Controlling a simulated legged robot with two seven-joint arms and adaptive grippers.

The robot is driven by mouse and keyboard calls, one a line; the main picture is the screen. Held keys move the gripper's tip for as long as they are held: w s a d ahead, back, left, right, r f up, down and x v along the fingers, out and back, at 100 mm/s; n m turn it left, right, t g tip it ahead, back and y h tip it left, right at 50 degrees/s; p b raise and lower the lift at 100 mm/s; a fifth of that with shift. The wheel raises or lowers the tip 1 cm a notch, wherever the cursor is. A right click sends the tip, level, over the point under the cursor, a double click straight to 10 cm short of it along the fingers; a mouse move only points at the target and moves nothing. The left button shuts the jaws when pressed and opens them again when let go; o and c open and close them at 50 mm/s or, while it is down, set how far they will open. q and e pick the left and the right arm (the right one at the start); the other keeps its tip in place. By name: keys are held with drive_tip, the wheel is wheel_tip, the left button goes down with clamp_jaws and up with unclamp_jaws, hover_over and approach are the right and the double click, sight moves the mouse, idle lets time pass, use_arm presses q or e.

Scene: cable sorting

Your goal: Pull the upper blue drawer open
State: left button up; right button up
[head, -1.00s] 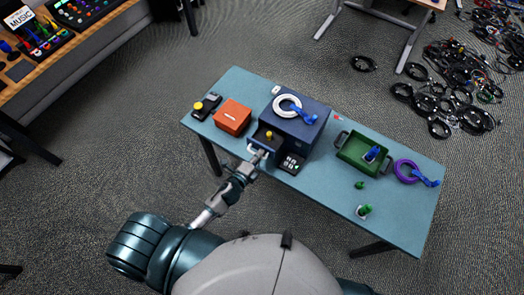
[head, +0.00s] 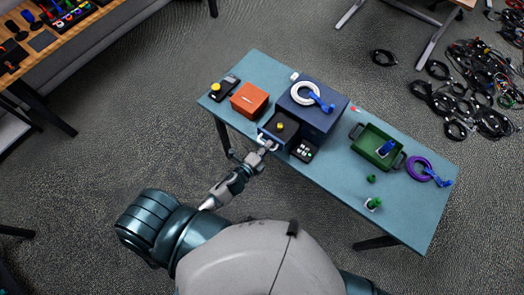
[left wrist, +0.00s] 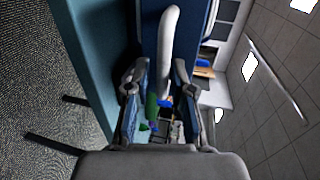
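The blue drawer cabinet (head: 322,121) stands on the table. Its upper drawer (head: 270,134) sticks out from the front toward me, with a yellow-topped thing in it. The drawer's pale handle (head: 262,142) is at its front edge. My left gripper (head: 258,156) is just in front of the handle. In the left wrist view the pale handle (left wrist: 168,50) runs between the two fingers of my left gripper (left wrist: 160,75). The fingers stand apart, with a gap beside the handle, so the gripper looks open around it. My right gripper is not in view.
The teal table (head: 330,180) also bears an orange box (head: 249,99), a green tray (head: 367,150), a purple cable ring (head: 418,168) and a small dark keypad device (head: 304,150). A white cable ring (head: 304,94) lies on the cabinet. Cables lie on the floor at upper right.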

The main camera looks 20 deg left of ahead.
use_arm(q)
drive_tip(key=v, duration=1.1)
drive_tip(key=shift+s, duration=0.3)
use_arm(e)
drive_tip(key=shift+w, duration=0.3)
use_arm(q)
drive_tip(key=s+a+f+n+g+y, duration=0.25)
drive_tip(key=s+f+n, duration=0.2)
drive_tip(key=f, duration=0.85)
drive_tip(key=s+a+f+n+g+y, duration=0.1)
drive_tip(key=s+f+n+g, duration=0.3)
drive_tip(key=f, duration=1)
drive_tip(key=s+f+n+g, duration=0.4)
drive_tip(key=s+f, duration=0.4)
drive_tip(key=s, duration=0.2)
drive_tip(key=s+f+n+g, duration=0.3)
drive_tip(key=s+f+n, duration=0.2)
drive_tip(key=s+f, duration=0.3)
drive_tip(key=s, duration=0.3)
drive_tip(key=shift+s+a+f+n+g, duration=0.25)
drive_tip(key=shift+f+n+g, duration=0.05)
drive_tip(key=shift+n+g, duration=0.05)
